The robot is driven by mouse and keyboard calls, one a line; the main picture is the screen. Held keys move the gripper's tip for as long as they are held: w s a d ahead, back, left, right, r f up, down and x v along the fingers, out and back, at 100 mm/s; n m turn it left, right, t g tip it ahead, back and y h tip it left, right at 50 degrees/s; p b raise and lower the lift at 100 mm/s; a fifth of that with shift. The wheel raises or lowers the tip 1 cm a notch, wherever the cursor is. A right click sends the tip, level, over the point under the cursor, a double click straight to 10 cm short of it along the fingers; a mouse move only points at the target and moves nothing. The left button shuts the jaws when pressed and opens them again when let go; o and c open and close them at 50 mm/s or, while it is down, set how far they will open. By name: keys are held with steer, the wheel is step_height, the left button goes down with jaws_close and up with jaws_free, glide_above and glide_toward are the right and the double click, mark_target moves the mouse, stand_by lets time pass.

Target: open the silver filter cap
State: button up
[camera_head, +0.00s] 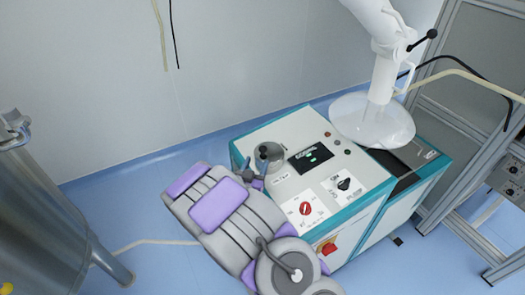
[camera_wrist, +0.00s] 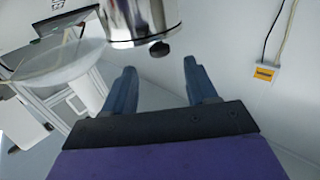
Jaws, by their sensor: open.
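The silver filter cap (camera_head: 270,158) is a shiny round metal piece on the back left of the machine's white top. In the wrist view it shows as a polished cylinder (camera_wrist: 138,20) at the top edge, cut off by the frame, with a small black knob (camera_wrist: 159,49) at its lower end. My gripper (camera_wrist: 159,68) is open, its two blue-grey fingers spread, with nothing between them. The cap and knob lie just beyond the fingertips in that view. In the head view my gripper (camera_head: 253,168) is close to the cap's left side; I cannot tell if they touch.
The white machine (camera_head: 290,190) has a red switch (camera_head: 305,208) and a dark display (camera_head: 311,157). A translucent white hood (camera_head: 372,122) hangs over its right end. A steel tank (camera_head: 40,225) stands at the left and a grey frame (camera_head: 465,120) at the right.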

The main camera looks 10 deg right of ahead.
mark_target(261, 152)
steer(key=b+x, duration=0.1)
steer(key=x, duration=0.7)
steer(key=shift+w+d, duration=0.1)
steer(key=shift+w, duration=0.15)
jaws_close()
stand_by(0.3)
